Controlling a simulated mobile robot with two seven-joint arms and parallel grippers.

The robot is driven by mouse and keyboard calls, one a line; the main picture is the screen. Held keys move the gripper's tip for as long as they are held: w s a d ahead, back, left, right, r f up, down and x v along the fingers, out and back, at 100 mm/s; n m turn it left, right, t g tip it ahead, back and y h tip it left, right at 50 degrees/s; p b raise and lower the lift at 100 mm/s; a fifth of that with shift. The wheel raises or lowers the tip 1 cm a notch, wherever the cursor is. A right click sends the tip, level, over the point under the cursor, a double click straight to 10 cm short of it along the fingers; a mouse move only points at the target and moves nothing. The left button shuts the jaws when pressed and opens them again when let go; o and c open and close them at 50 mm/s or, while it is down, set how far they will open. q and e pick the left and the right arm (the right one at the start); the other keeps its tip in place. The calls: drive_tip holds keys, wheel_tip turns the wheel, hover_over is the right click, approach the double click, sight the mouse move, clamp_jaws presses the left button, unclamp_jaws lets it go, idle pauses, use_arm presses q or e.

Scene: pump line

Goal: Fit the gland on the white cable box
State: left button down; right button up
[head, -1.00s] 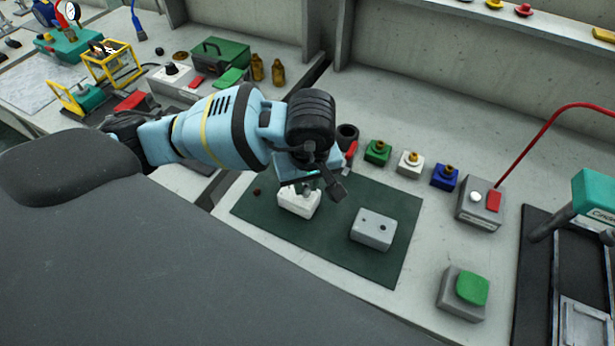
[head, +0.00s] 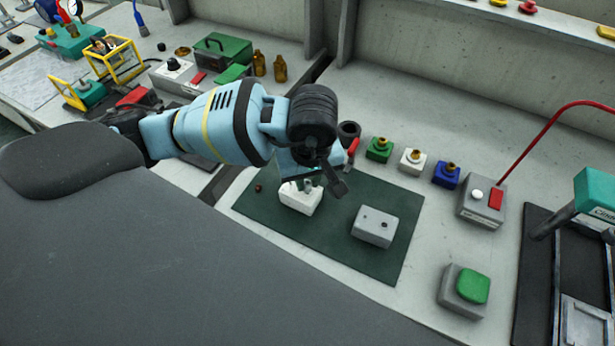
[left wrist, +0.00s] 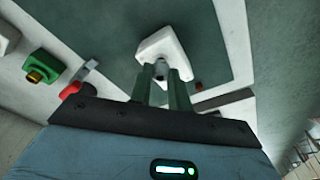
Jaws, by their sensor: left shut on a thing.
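The white cable box (head: 299,203) stands on the dark green mat (head: 330,251). It also shows in the left wrist view (left wrist: 170,45). My left gripper (head: 307,186) is above the box, pointing down at it. In the left wrist view its two fingers (left wrist: 162,80) are shut on a small grey gland (left wrist: 160,70). The gland is at the box's near side in that view, and whether it sits in the box or just above it cannot be told. My right gripper is not in view.
A grey box (head: 374,229) with holes is right of the white box. A small dark red piece (head: 259,188) lies on the mat. Green (head: 378,151), white (head: 411,164) and blue (head: 445,177) blocks with brass fittings stand behind. A red-handled tool (head: 352,147) lies near my gripper.

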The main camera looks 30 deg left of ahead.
use_arm(q)
drive_tip(key=shift+f, duration=0.2)
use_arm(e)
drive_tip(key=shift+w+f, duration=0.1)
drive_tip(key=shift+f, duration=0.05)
use_arm(q)
drive_tip(key=c, duration=1.2)
unclamp_jaws()
drive_tip(key=shift+c, duration=0.2)
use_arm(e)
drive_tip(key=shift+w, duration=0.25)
use_arm(q)
drive_tip(key=shift+s+d+r+p, duration=0.15)
drive_tip(key=shift+r+p, duration=0.6)
drive_tip(key=shift+r, duration=1)
drive_tip(key=shift+d+r+p, duration=0.15)
drive_tip(key=shift+r+p, duration=0.3)
drive_tip(key=shift+r, duration=0.5)
drive_tip(key=shift+s+r, duration=0.1)
drive_tip(key=shift+r, duration=0.15)
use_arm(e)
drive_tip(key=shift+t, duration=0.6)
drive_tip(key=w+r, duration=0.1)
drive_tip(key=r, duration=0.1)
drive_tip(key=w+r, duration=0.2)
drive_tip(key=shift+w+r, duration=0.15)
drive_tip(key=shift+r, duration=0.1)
